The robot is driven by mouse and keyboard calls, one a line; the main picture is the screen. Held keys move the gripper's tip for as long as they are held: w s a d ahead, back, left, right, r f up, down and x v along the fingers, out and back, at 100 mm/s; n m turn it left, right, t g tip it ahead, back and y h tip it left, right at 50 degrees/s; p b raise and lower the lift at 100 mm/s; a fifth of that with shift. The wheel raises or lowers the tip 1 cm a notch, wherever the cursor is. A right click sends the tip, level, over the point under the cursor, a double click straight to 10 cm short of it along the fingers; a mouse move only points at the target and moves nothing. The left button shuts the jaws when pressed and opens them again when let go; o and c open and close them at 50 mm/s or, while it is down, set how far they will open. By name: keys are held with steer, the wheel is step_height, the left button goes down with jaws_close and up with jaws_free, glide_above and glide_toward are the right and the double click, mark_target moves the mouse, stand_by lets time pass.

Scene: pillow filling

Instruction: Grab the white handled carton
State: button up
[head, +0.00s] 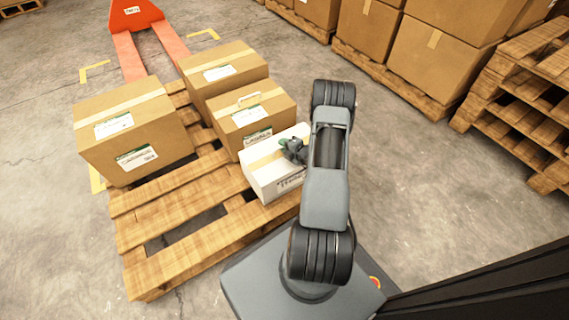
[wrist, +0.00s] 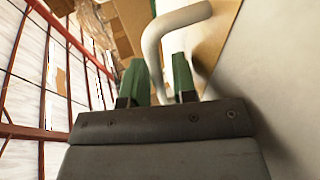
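The white carton (head: 262,182) stands at the right front of the pallet, with a tan tape strip across its top. Its white handle (wrist: 178,20) shows large in the wrist view, bent like a hook. My gripper (head: 293,150) is at the carton's top in the head view, and the arm hides the carton's right side. In the wrist view the two green fingers of my gripper (wrist: 162,80) stand apart, with one leg of the handle running down between them. I see no clear grip on it.
Brown cartons stand close by on the wooden pallet (head: 215,236): one with a handle (head: 246,118), one behind (head: 225,75), one at left (head: 133,135). An orange pallet jack (head: 135,14) is behind. Stacked cartons and pallets line the right. The front-left pallet is bare.

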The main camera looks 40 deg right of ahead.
steer(key=shift+c, duration=0.4)
jaws_close()
stand_by(0.8)
